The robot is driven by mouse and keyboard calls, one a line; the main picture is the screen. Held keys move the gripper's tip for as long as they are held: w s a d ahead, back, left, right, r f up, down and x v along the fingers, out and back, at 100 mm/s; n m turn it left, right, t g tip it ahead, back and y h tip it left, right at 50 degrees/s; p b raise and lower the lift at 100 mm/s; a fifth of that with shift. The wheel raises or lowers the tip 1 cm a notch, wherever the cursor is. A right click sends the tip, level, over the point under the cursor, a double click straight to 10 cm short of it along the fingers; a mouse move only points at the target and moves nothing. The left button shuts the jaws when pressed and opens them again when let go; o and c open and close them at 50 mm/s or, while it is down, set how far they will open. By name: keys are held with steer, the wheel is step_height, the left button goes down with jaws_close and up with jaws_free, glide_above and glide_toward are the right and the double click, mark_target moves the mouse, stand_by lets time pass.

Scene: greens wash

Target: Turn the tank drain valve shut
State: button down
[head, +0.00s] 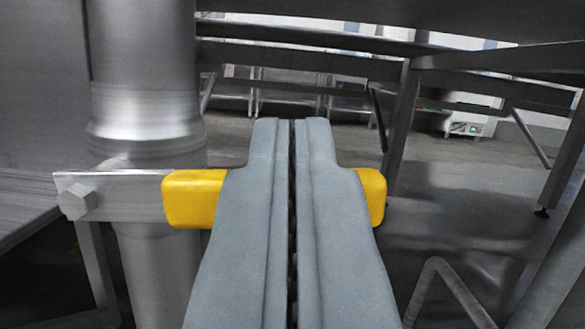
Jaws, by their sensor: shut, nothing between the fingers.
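The drain valve shows in the head view as a flat metal lever (122,197) with a yellow grip (193,198), on a steel drain pipe (143,75) at the left. The lever lies level and points right, with a hex bolt (77,201) at its left end. My gripper (292,122) is shut and empty, in the middle of the view. Its fingers hide the middle of the yellow grip, whose right end (375,196) shows past them. I cannot tell whether the fingers touch the grip.
A steel tank wall (42,90) stands at the far left. Steel frame legs (401,125) and rails rise behind at the right. A bent metal tube (455,285) stands low at the right. Grey floor (450,190) is open between them.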

steer(key=shift+d+f, duration=0.1)
steer(key=shift+f, duration=0.3)
steer(key=shift+r, duration=0.1)
stand_by(0.4)
